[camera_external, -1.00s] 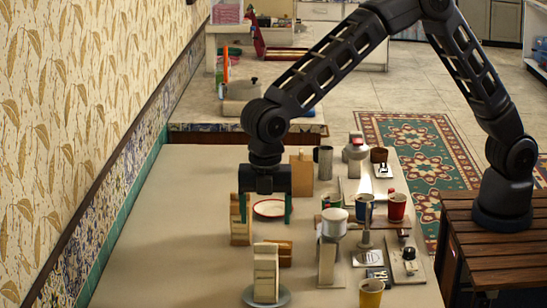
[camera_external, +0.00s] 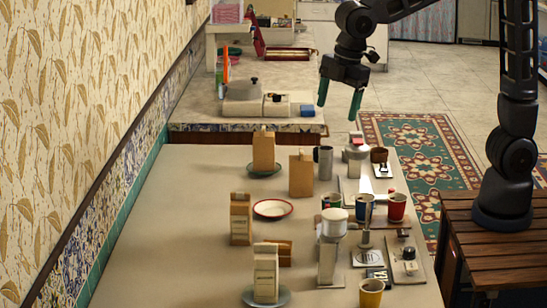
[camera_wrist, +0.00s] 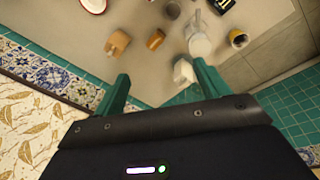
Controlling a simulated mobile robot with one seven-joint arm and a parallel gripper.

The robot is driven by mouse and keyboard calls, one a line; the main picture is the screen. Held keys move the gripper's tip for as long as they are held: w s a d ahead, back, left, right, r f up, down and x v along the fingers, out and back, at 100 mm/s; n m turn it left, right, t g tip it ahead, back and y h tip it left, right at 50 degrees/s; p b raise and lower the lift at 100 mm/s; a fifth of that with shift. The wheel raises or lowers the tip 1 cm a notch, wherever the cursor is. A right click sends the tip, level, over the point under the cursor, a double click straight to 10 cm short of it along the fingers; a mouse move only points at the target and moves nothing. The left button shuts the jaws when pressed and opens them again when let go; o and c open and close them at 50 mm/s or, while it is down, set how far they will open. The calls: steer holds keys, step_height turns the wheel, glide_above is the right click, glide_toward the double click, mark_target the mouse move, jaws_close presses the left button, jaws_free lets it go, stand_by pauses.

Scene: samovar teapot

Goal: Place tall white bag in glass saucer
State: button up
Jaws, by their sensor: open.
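A tall pale bag (camera_external: 266,268) with a whitish printed front stands upright on a grey-blue glass saucer (camera_external: 285,296) at the near end of the counter. A tall tan bag (camera_external: 263,148) stands on a similar saucer (camera_external: 250,171) farther back. Which of these is the task's bag is not certain from colour alone. My gripper (camera_external: 338,104) is open and empty, raised beyond the far right of the counter, clear of both bags. In the wrist view its two green fingers (camera_wrist: 162,90) are spread apart with nothing held between them.
Other tan bags (camera_external: 301,173) (camera_external: 240,218) and a red-rimmed plate (camera_external: 273,209) stand on the counter. Cups (camera_external: 397,207), a white-topped grinder (camera_external: 334,225) and a yellow cup (camera_external: 371,293) crowd the right side. The counter's left strip is clear along the wall.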

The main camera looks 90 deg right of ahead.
steer(key=s+d+m+t, duration=0.1)
steer(key=s+d+m, duration=0.4)
steer(key=s, duration=0.9)
steer(key=s+d+m+t, duration=0.1)
steer(key=s+d+m, duration=0.4)
steer(key=s+d, duration=0.4)
steer(key=s, duration=0.5)
steer(key=shift+d, duration=0.2)
